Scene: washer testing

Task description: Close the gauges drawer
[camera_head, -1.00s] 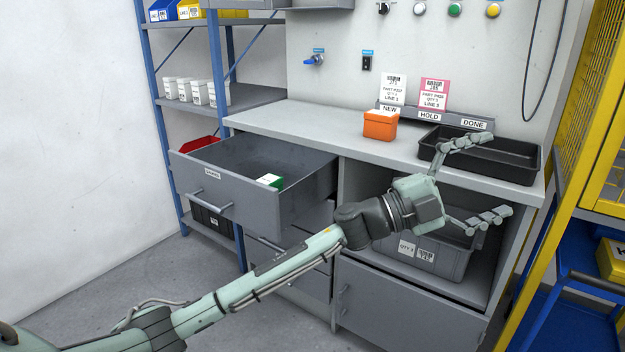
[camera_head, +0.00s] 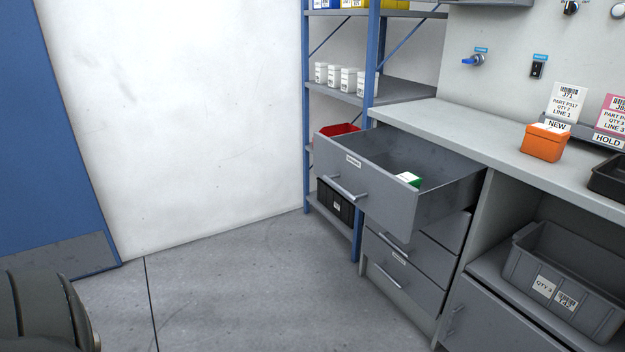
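The gauges drawer (camera_head: 385,200) is the top drawer of the grey workbench and is pulled far out. Its front has a small label and a bar handle (camera_head: 347,188). A green and white box (camera_head: 408,179) lies inside it. Neither of my grippers is in view. A dark rounded shape at the lower left corner is cut off by the frame edge.
Lower drawers (camera_head: 405,270) under it look shut. An orange bin (camera_head: 543,142) stands on the worktop (camera_head: 450,132). A grey crate (camera_head: 565,285) sits on the open shelf at right. A blue-post rack (camera_head: 369,60) stands behind the drawer. The floor (camera_head: 240,290) at left is clear.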

